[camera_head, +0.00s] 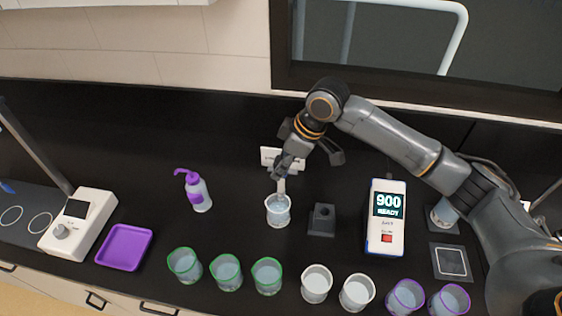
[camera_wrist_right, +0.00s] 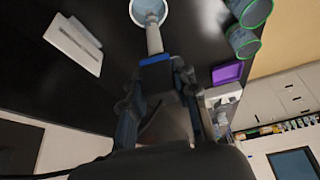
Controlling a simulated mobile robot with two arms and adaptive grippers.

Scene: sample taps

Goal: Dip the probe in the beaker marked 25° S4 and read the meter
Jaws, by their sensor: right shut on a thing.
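My right gripper (camera_head: 281,173) is shut on the probe (camera_head: 281,187), a pale rod pointing down at a clear beaker (camera_head: 278,213) of bluish liquid in the middle of the counter. In the right wrist view the probe (camera_wrist_right: 154,40) runs from the gripper (camera_wrist_right: 157,64) to inside the outline of the beaker's rim (camera_wrist_right: 150,14). How deep the tip sits is hard to tell. The meter (camera_head: 387,217) stands to the right, its display reading "900 READY". A white card (camera_head: 282,159) stands behind the beaker; its writing is too small to read. My left gripper is not in view.
A black holder block (camera_head: 321,221) stands right of the beaker. Green-rimmed (camera_head: 226,272), white-rimmed (camera_head: 316,285) and purple-rimmed beakers (camera_head: 406,297) line the front edge. A purple wash bottle (camera_head: 197,193), purple tray (camera_head: 124,249) and white device (camera_head: 78,224) are left.

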